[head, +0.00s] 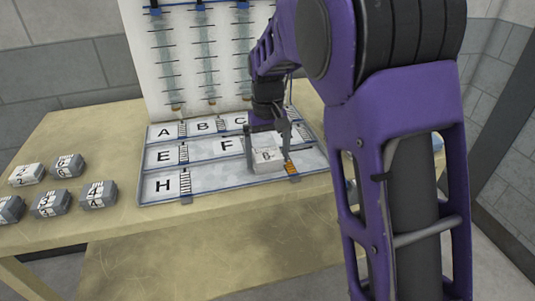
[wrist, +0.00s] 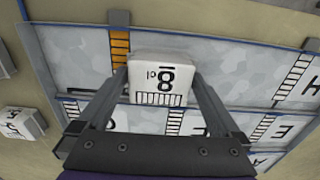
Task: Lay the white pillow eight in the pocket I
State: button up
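The white pillow eight (head: 266,159) is a pale block with an 8 and a row of bars on its top. It is between the fingers of my gripper (wrist: 162,76), which looks shut on its two sides; the pillow also shows in the wrist view (wrist: 163,68). It is over or in the front-row pocket (head: 230,178) to the right of pocket H, beside an orange-striped strip (head: 291,168). No letter I is visible there. I cannot tell whether the pillow touches the pocket floor.
The lettered tray (head: 142,193) lies on a tan table (head: 120,220). Several grey and white numbered pillows, one of them here (head: 98,194), lie on the table to the left. A tall white panel (head: 160,60) with vertical scales stands behind. My arm hides the tray's right side.

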aim_at(268, 154)
notch_tip(268, 154, up, 12)
jog(key=p, duration=0.2)
jog(key=shift+r, duration=0.15)
